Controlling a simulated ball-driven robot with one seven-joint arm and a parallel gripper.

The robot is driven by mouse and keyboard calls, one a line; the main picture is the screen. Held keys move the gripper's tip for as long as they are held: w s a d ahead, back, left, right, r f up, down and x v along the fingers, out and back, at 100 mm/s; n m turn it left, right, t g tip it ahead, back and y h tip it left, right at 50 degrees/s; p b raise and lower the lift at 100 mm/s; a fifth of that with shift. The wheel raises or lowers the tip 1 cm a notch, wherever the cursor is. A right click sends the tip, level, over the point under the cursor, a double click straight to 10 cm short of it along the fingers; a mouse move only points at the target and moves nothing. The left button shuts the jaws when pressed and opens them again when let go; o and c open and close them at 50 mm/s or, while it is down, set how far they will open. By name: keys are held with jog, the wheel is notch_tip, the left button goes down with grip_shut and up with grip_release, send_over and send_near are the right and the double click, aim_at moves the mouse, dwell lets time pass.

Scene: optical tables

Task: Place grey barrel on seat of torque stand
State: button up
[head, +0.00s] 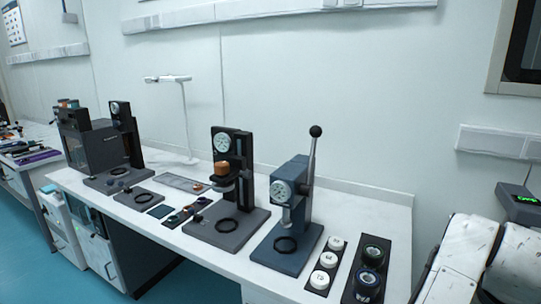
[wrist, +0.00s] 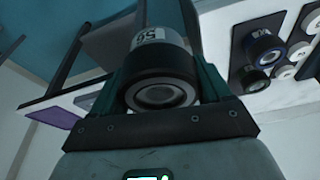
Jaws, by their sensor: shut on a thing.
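My gripper (wrist: 160,75) is shut on a barrel (wrist: 160,62) with a black end and a paler grey band with a printed label. The barrel's round end faces the wrist camera. The fingers and barrel are out of the head view. Several gauge stands are on the bench in the head view, and I cannot tell by name which is the torque stand. A black stand (head: 232,148) has a dial, an orange-brown block and a ring on its base. A blue-grey stand (head: 294,190) has a dial, a raised lever and a black ring (head: 286,244) on its base.
A dark board at the bench's right end holds two dark barrels (head: 371,256), also in the wrist view (wrist: 262,46). White caps (head: 329,260) stand on a board beside it. Another black stand (head: 125,130), a dark box (head: 92,150) and a thin lamp (head: 184,110) stand farther left.

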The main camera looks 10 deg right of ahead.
jog(key=shift+w+a+f+n, duration=0.25)
jog(key=shift+w+f+n, duration=0.15)
jog(key=shift+w+f, duration=0.3)
jog(key=w+a+f+n+y, duration=0.1)
jog(key=w+a+f+n, duration=0.35)
jog(key=a+f, duration=0.55)
jog(key=s+a+f+n, duration=0.1)
jog(key=s+a+f, duration=0.2)
jog(key=a+f, duration=0.2)
jog(key=s+a+f+n+y, duration=0.1)
jog(key=s+a+f+n, duration=0.1)
jog(key=a+f, duration=0.3)
notch_tip(320, 180, down, 4)
jog(key=shift+s+r+t, duration=0.1)
jog(key=shift+s+t, duration=0.3)
jog(key=shift+s, duration=0.45)
